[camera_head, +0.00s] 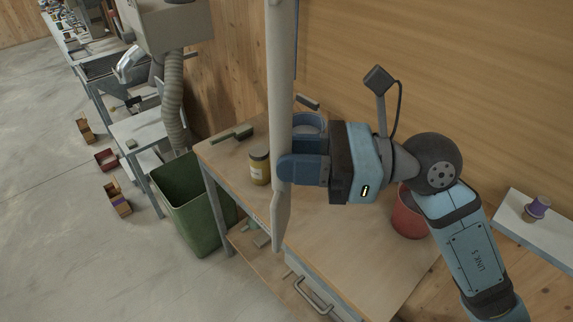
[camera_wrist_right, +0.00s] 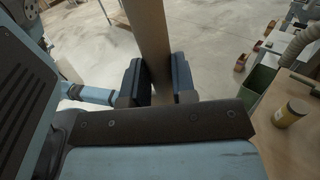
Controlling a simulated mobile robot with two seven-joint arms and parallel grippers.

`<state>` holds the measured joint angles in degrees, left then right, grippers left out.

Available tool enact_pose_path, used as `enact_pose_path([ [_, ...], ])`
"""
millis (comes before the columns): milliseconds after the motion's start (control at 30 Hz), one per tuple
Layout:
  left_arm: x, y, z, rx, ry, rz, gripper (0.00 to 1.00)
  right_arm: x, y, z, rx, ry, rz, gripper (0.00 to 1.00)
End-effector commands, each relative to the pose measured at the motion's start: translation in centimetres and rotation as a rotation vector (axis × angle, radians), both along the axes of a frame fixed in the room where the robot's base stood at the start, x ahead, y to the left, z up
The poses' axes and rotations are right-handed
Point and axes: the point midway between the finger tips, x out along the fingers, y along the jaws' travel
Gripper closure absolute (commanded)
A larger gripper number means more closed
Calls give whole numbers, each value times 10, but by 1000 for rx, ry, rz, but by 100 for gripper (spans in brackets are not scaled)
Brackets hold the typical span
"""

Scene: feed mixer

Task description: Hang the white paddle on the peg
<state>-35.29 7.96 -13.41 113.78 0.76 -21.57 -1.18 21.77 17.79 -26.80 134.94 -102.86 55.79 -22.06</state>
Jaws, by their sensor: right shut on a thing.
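The white paddle (camera_head: 281,110) is a long, flat, pale board. It stands nearly upright in the head view and runs out of the top of the picture; its lower end hangs in front of the workbench edge. My right gripper (camera_head: 287,160) is shut on the paddle, with one blue finger across its face. In the right wrist view the paddle (camera_wrist_right: 149,40) runs up between the two dark finger pads of the right gripper (camera_wrist_right: 158,82). I cannot make out the peg in either view. My left gripper is not in view.
The wooden workbench (camera_head: 330,240) holds a yellow jar (camera_head: 259,166) beside the paddle and a red bucket (camera_head: 408,215) under my right arm. A green bin (camera_head: 195,215) stands left of the bench.

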Motion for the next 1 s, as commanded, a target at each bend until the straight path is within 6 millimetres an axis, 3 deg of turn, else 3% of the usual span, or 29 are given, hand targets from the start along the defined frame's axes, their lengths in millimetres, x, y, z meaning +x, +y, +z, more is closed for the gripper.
enact_pose_path([
  [200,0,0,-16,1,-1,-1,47,27,-34,-3,-1,-1,-3,100],
  [633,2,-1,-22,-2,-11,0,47,78,-100,-1,-1,0,-2,100],
  [1000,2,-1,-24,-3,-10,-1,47,98,-126,0,-2,-1,0,100],
])
